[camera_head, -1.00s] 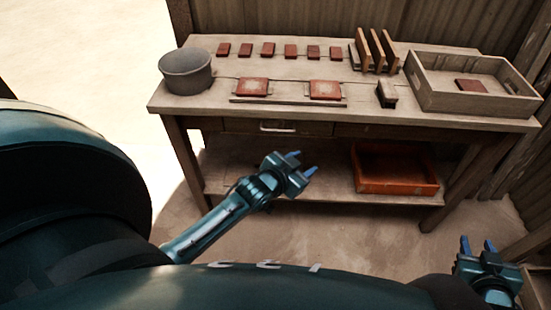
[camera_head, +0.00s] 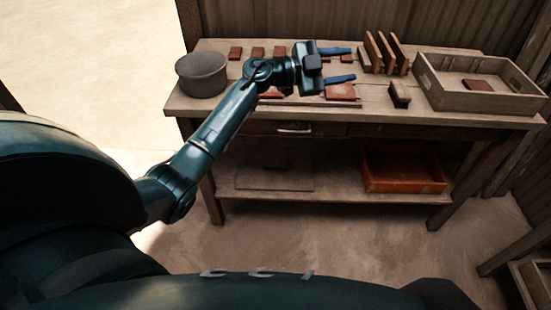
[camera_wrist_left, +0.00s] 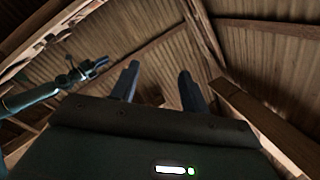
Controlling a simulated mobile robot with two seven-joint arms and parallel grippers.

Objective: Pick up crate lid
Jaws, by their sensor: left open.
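A flat, thin wooden board (camera_head: 275,178) with a small raised piece on it lies on the table's lower shelf. It looks like the crate lid, but I cannot be sure. The open wooden crate (camera_head: 436,98) stands on the right end of the table with a red tile (camera_head: 477,84) inside. My left gripper (camera_head: 341,65) is open and empty above the table, its blue fingers pointing right over the tiles. In the left wrist view its fingers (camera_wrist_left: 158,84) stand apart against the roof. My right gripper (camera_wrist_left: 100,66) shows small in that view, its jaws unclear.
A grey round pot (camera_head: 202,76) stands at the table's left end. Several red tiles lie along the table (camera_head: 225,108). Upright wooden boards (camera_head: 374,54) and a small block (camera_head: 400,95) stand left of the crate. An orange tray (camera_head: 403,187) is on the lower shelf.

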